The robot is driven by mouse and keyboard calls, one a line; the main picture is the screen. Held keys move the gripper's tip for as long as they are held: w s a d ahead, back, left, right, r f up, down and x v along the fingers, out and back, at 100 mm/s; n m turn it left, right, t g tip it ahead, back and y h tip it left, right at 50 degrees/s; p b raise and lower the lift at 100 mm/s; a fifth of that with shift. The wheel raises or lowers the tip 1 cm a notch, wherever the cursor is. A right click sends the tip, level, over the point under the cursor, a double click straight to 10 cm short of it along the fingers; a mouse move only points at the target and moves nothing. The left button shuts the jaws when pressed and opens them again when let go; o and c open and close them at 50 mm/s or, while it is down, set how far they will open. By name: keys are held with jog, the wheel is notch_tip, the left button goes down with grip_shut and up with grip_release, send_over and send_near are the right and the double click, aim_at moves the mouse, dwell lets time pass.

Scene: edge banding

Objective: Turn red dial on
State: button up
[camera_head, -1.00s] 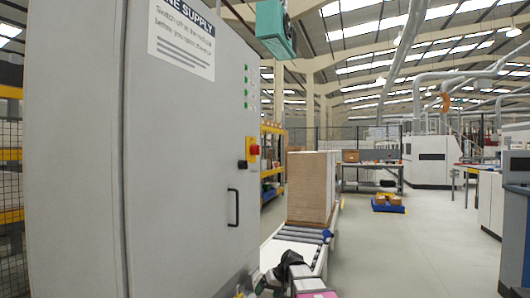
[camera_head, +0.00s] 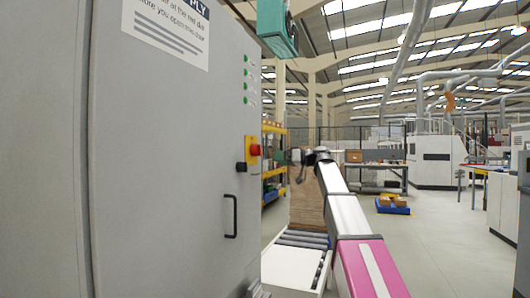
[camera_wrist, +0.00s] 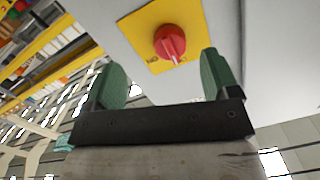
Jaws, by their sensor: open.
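The red dial (camera_head: 255,150) sits on a yellow plate (camera_head: 249,143) on the front of the grey cabinet (camera_head: 170,190). The dial (camera_wrist: 169,42) and its yellow plate (camera_wrist: 150,20) also show in the wrist view, just beyond the fingertips. My gripper (camera_head: 285,158) is to the right of the dial in the head view, apart from it. In the wrist view my gripper (camera_wrist: 160,75) is open, with its two green fingers spread wide and nothing between them. The dial appears between the fingers' directions, slightly ahead of them.
A black knob (camera_head: 240,167) sits below the dial, and a black handle (camera_head: 231,216) below that. Green lights (camera_head: 246,80) line the cabinet above. A stack of boards (camera_head: 307,200) stands on a roller conveyor (camera_head: 300,240) behind my arm.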

aim_at(258, 150)
jog(key=shift+n+y, duration=0.4)
jog(key=w+a+r, duration=0.1)
jog(key=a, duration=0.2)
jog(key=w+a+r, duration=0.1)
jog(key=a, duration=0.2)
jog(key=w+a+r, duration=0.1)
jog(key=a, duration=0.2)
jog(key=shift+w+a+r, duration=0.15)
jog(key=shift+a+r, duration=0.15)
jog(key=shift+a, duration=0.05)
jog(key=c, duration=0.9)
